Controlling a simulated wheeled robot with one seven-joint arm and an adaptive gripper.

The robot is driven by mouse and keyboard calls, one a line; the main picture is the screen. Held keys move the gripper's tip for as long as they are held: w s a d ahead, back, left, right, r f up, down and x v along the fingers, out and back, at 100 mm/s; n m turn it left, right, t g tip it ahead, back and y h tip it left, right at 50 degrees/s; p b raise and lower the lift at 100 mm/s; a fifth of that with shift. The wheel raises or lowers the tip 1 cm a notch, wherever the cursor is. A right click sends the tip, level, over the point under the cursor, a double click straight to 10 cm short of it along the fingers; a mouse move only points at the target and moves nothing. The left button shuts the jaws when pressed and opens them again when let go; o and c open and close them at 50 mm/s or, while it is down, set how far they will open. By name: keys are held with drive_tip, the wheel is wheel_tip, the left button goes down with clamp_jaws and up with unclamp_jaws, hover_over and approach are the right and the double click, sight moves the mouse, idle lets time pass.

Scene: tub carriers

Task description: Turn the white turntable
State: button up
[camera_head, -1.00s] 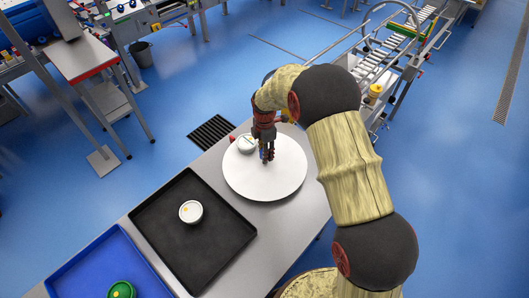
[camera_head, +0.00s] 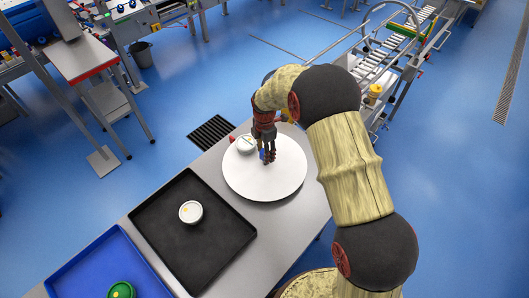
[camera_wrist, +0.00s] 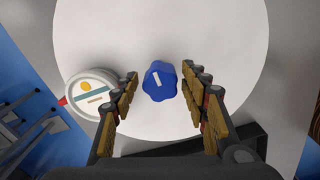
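The white turntable (camera_head: 285,180) is a round disc on the grey table; it also fills much of the wrist view (camera_wrist: 215,40). A blue lobed knob (camera_wrist: 160,82) with a white mark stands near the disc's middle. My gripper (camera_wrist: 162,88) is open and points down over the disc, with its fingers on both sides of the knob. Gaps show between knob and fingers in the wrist view. In the head view my gripper (camera_head: 267,156) mostly hides the knob. A white tub (camera_wrist: 92,92) with a yellow dot on its lid is at the disc's left edge.
On the grey table (camera_head: 222,155), a black tray (camera_head: 215,262) holds a white tub (camera_head: 191,212) with a yellow dot. A blue tray (camera_head: 75,278) holds a green-lidded tub (camera_head: 121,290). A roller conveyor (camera_head: 410,40) stands beyond the table.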

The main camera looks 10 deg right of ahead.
drive_tip(key=shift+o, duration=0.3)
wheel_tip(320, 180, up, 12)
idle(0.5)
idle(0.4)
drive_tip(key=s+d+r+m+t+b, duration=0.2)
drive_tip(key=s+m, duration=0.5)
drive_tip(key=s, duration=0.4)
drive_tip(key=s+d+r+m+t+b, duration=0.1)
drive_tip(key=s+d+r+m+b, duration=0.3)
drive_tip(key=s+m, duration=0.4)
drive_tip(key=s+d+r+m+t+b, duration=0.2)
drive_tip(key=s+d+r+m, duration=0.3)
drive_tip(key=s, duration=1)
drive_tip(key=r+m+b, duration=0.1)
drive_tip(key=m, duration=0.1)
drive_tip(key=shift+s+d+m+t, duration=0.3)
drive_tip(key=shift+m, duration=0.1)
